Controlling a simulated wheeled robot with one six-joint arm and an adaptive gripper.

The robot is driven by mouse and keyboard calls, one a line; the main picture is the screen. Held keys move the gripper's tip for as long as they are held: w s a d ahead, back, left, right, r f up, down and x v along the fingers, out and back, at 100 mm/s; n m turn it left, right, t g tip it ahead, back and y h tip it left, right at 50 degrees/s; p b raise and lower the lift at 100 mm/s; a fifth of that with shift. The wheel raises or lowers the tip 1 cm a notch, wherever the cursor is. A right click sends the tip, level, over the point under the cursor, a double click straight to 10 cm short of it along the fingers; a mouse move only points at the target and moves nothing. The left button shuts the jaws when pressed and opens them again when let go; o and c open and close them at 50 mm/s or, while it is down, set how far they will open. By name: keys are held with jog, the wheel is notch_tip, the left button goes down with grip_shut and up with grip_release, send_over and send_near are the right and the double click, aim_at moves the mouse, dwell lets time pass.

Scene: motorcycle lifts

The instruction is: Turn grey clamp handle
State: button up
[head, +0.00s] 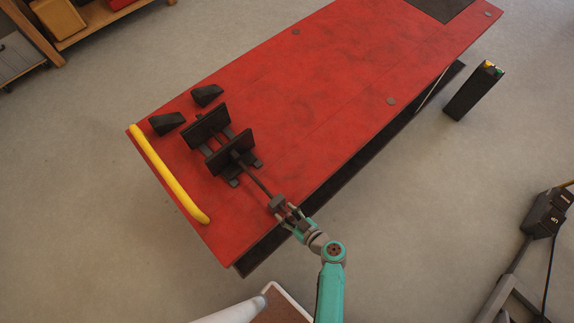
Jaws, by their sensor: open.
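The red lift table (330,90) runs from the lower left to the upper right. A black wheel clamp (208,128) with upright plates stands near its left end. A dark rod (260,186) runs from the clamp toward the lower right and ends in a grey clamp handle (277,203) near the table's front edge. My gripper (287,210) is open at the handle, its fingers close by it on the lower right. I cannot tell whether the fingers touch the handle, as they partly overlap it here.
A yellow bar (168,174) lines the table's left end. Two black wedges (167,123) (207,95) sit behind the clamp. A black post (472,90) stands on the floor at the right. A black control box (546,212) is at the far right. The floor between is clear.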

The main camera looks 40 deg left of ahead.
grip_shut()
jog(key=shift+m, duration=0.3)
jog(key=m+g, duration=0.2)
jog(key=m, duration=0.1)
jog(key=shift+s+g, duration=0.15)
jog(key=shift+g, duration=0.25)
jog(key=m, duration=0.1)
jog(key=m+g+y, duration=0.1)
jog(key=m, duration=0.1)
jog(key=shift+s+r+g, duration=0.15)
jog(key=shift+g, duration=0.15)
jog(key=m+g, duration=0.1)
jog(key=m, duration=0.1)
jog(key=m+y, duration=0.1)
jog(key=m, duration=0.1)
jog(key=shift+s+r+m+g+y, duration=0.1)
jog(key=shift+r+m+g+y, duration=0.05)
jog(key=shift+m+g+y, duration=0.2)
jog(key=shift+r+m+g+y, duration=0.15)
jog(key=shift+m+y, duration=0.25)
jog(key=shift+m, duration=0.65)
jog(key=shift+r+m+g+y, duration=0.1)
jog(key=shift+m+g+y, duration=0.2)
jog(key=shift+m, duration=0.7)
jog(key=shift+y, duration=0.25)
